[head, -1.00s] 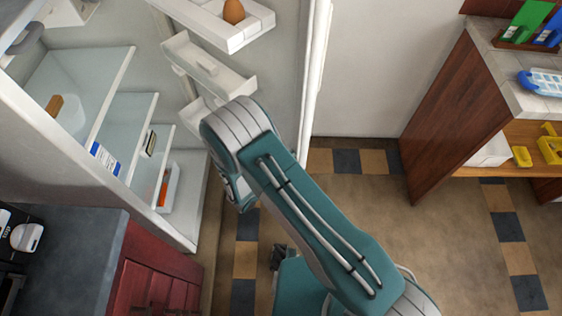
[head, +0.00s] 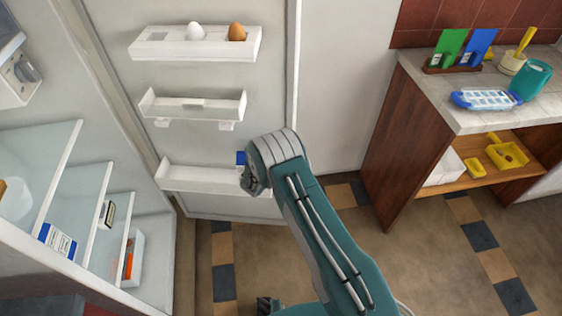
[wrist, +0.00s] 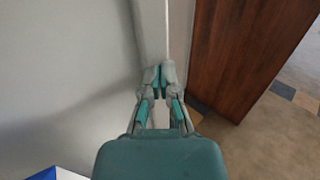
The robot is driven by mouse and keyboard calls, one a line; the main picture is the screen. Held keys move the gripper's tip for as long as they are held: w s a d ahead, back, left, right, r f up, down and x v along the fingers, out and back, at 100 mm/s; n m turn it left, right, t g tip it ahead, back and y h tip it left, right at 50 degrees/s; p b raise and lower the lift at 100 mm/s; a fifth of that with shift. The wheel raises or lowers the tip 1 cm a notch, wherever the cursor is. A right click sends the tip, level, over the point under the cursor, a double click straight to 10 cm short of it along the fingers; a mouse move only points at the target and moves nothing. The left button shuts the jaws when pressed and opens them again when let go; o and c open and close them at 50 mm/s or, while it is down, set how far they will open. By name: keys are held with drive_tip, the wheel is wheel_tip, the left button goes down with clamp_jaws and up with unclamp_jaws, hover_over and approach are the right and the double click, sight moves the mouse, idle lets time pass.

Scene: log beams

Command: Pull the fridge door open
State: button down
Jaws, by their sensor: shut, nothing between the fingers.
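The fridge door (head: 215,75) stands wide open in the head view, with its shelved inner face towards me. Its white free edge (head: 293,70) is at the right. The open fridge body (head: 98,215) is at the left, its glass shelves visible. My arm's teal link crosses in front of the door's lower right; I cannot make out the fingers there. In the wrist view my gripper (wrist: 160,68) is shut and empty. Its fingertips appear in front of a pale upright strip beside a grey panel (wrist: 70,70), probably the door; contact cannot be told.
Door racks hold a white egg and a brown egg (head: 237,32). A wooden counter (head: 410,130) stands at the right with an ice tray (head: 486,99), a teal cup (head: 530,80) and yellow items. Tiled floor (head: 410,260) lies clear between fridge and counter.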

drive_tip(key=w+n+t+y, duration=0.1)
drive_tip(key=w, duration=0.5)
drive_tip(key=shift+w+d+y, duration=0.25)
drive_tip(key=shift+d+y, duration=0.15)
drive_tip(key=shift+d, duration=0.05)
drive_tip(key=shift+a, duration=0.25)
